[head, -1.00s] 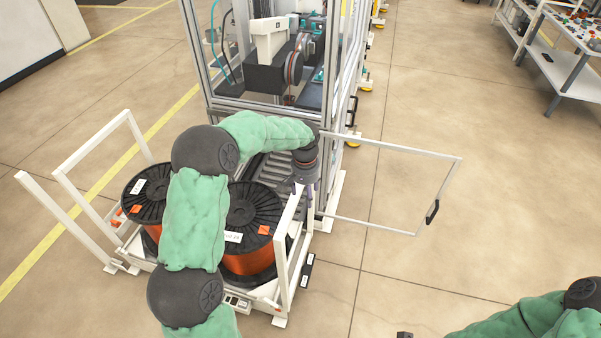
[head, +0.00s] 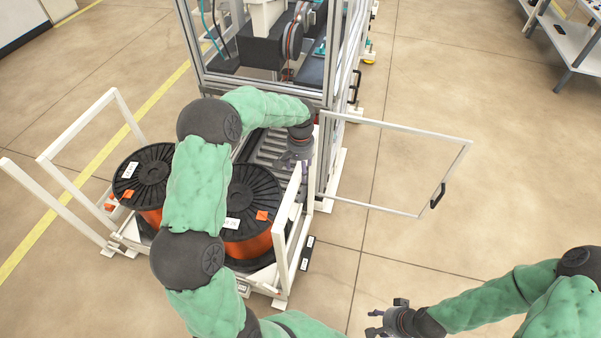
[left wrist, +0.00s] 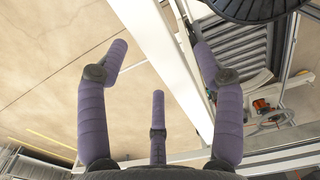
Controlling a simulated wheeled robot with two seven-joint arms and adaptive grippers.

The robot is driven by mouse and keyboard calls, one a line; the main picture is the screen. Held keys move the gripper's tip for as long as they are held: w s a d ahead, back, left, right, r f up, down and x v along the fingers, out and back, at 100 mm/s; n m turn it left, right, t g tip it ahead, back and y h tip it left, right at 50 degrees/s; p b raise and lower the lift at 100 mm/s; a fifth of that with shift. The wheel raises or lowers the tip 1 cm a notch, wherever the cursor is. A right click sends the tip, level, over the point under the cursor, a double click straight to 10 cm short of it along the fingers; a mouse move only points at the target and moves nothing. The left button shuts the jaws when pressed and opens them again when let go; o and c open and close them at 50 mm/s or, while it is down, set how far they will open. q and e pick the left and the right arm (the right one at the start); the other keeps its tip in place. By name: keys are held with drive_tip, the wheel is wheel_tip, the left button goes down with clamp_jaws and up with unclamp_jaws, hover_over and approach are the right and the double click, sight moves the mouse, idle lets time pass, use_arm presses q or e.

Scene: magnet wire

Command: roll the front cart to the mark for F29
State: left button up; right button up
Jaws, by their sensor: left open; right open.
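The front cart (head: 278,238) is a low white frame with upright rails, at the lower left of the head view. It carries two black-flanged spools of orange wire, a right one (head: 245,190) and a left one (head: 140,172). My left gripper (head: 300,165) is open at the top of the cart's right-hand rail. In the left wrist view its spread fingers (left wrist: 160,55) lie either side of a white bar (left wrist: 165,50); contact cannot be told. My right gripper (head: 385,320) is open and empty over bare floor. Dark labels (head: 307,253) lie beside the cart; their text is unreadable.
A framed machine cell (head: 270,75) with a roller bed (head: 268,150) stands just behind the cart. Its clear door (head: 400,165) swings out to the right. A yellow floor line (head: 60,210) runs at left. A grey table (head: 570,45) is at far right.

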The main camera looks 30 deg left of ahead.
use_arm(q)
drive_tip(key=shift+f, duration=1.1)
use_arm(e)
drive_tip(key=shift+f, duration=0.25)
